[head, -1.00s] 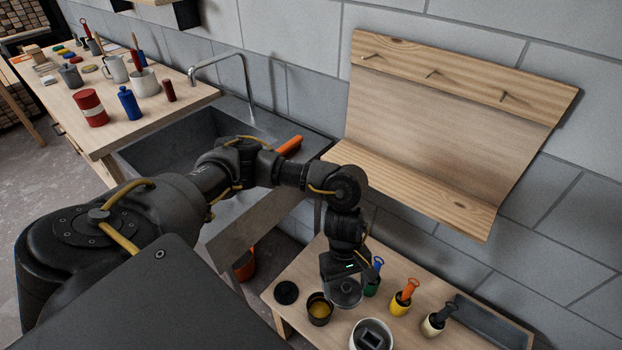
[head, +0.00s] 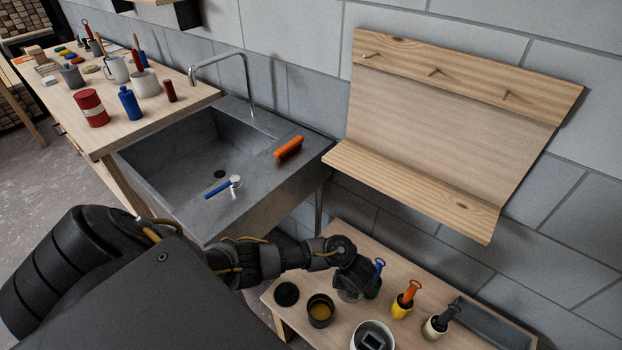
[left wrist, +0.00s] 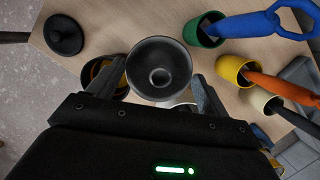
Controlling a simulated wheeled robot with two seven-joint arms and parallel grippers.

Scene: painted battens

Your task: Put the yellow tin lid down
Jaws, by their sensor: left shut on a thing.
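My left gripper (left wrist: 160,88) is shut on a round dark grey lid (left wrist: 158,68) with a knob in its middle. In the head view the held lid (head: 347,293) shows over the low bench, between an open tin (head: 320,310) with yellow paint and the green pot. I cannot tell whether it touches the bench. The open tin also shows in the left wrist view (left wrist: 92,72), partly hidden by a finger. Another dark lid (head: 286,294) lies on the bench left of the tin. My right gripper is not in view.
A green pot (left wrist: 207,28), a yellow pot (head: 402,306) and a cream pot (head: 434,328) hold brushes right of the lid. A white pot (head: 372,336) stands in front. A grey tray (head: 494,325) lies at the bench's right. The sink (head: 200,150) is behind left.

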